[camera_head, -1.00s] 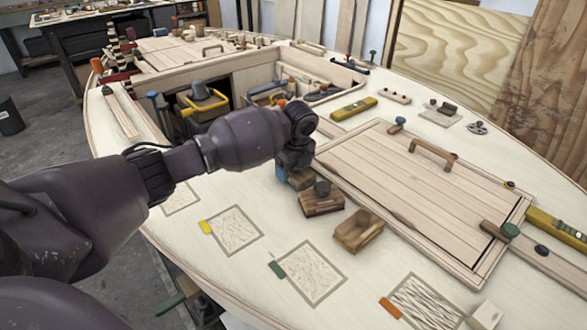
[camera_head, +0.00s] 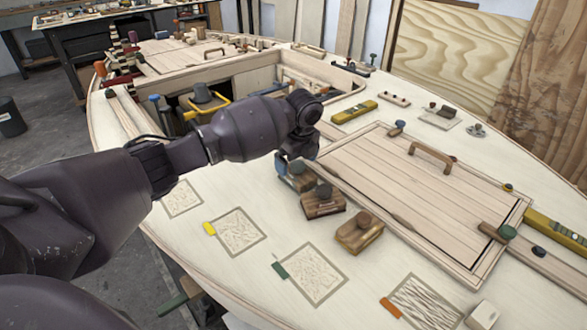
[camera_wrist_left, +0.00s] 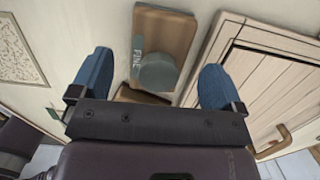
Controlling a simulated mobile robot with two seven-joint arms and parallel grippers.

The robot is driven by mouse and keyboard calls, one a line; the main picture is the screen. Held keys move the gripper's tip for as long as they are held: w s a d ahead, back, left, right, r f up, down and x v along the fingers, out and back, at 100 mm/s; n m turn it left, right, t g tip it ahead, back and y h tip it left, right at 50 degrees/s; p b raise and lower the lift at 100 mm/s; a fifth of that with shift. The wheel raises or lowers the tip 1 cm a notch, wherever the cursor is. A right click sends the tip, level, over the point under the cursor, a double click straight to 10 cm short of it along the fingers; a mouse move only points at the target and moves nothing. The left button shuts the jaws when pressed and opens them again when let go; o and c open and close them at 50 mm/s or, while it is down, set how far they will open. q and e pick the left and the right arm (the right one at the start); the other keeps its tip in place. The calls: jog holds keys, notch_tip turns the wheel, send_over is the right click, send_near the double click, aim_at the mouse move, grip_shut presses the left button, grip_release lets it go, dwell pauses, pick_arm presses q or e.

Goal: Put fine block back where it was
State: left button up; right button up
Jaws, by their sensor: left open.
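The fine block (camera_wrist_left: 165,35) is a wooden block with a grey-green "FINE" label and a round grey knob. In the left wrist view it lies beyond and between my two blue fingertips. My left gripper (camera_wrist_left: 154,78) is open. In the head view it (camera_head: 281,164) is at the block's upper left, partly hidden by my wrist. I cannot tell whether a finger touches the block. My right gripper is not in view.
Two similar blocks (camera_head: 323,203) (camera_head: 359,233) sit along the edge of the planked hatch (camera_head: 415,190). Framed rough patches with yellow, green and orange tabs (camera_head: 312,275) lie on the pale deck.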

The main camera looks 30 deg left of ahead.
aim_at(299, 165)
pick_arm(q)
jog(key=r, duration=0.4)
jog(key=d+r+p, duration=0.1)
jog(key=r, duration=0.1)
jog(key=shift+s+r, duration=0.15)
jog(key=shift+r, duration=0.7)
